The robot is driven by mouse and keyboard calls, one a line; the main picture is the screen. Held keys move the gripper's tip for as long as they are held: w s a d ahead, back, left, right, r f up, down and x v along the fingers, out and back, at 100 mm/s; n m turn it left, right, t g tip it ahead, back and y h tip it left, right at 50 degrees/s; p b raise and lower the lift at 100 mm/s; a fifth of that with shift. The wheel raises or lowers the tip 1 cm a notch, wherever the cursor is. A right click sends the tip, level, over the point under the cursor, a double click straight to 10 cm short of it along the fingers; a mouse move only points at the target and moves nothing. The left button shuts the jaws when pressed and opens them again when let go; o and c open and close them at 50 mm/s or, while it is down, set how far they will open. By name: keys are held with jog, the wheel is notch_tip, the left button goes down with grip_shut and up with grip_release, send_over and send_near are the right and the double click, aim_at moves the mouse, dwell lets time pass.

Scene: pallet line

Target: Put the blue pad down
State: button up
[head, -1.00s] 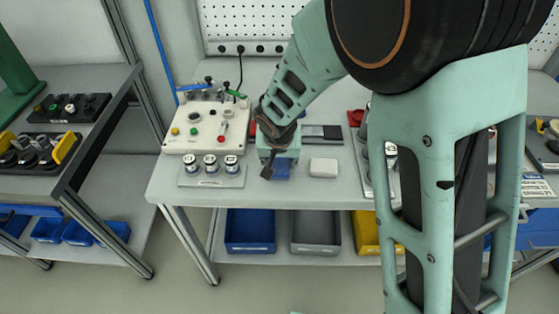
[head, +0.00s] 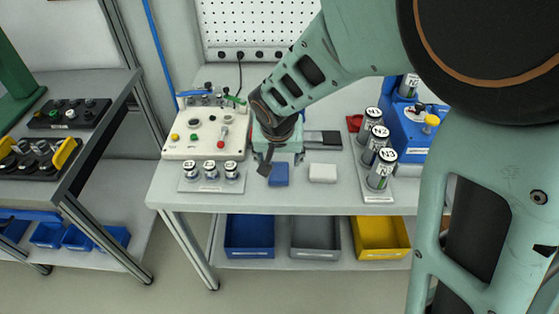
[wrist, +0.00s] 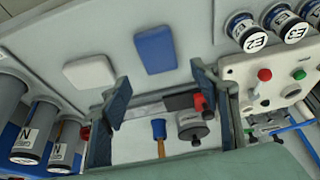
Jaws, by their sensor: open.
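The blue pad (head: 279,174) lies flat on the workbench near its front edge, left of a white pad (head: 323,172). In the wrist view the blue pad (wrist: 155,50) lies beyond the fingertips, with bare bench around it and the white pad (wrist: 90,71) to its left. My gripper (head: 268,160) is beside and just behind the blue pad in the head view. In the wrist view my gripper (wrist: 160,92) has its two fingers wide apart, with no pad between them. The fingers do not appear to touch the blue pad.
A control box (head: 205,132) with buttons stands left of my gripper, with a tray of short labelled cylinders (head: 211,177) before it. Tall labelled cylinders (head: 383,168) stand to the right. Blue (head: 249,237), grey (head: 315,237) and yellow (head: 380,237) bins sit below.

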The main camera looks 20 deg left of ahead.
jog(key=shift+v, duration=2.75)
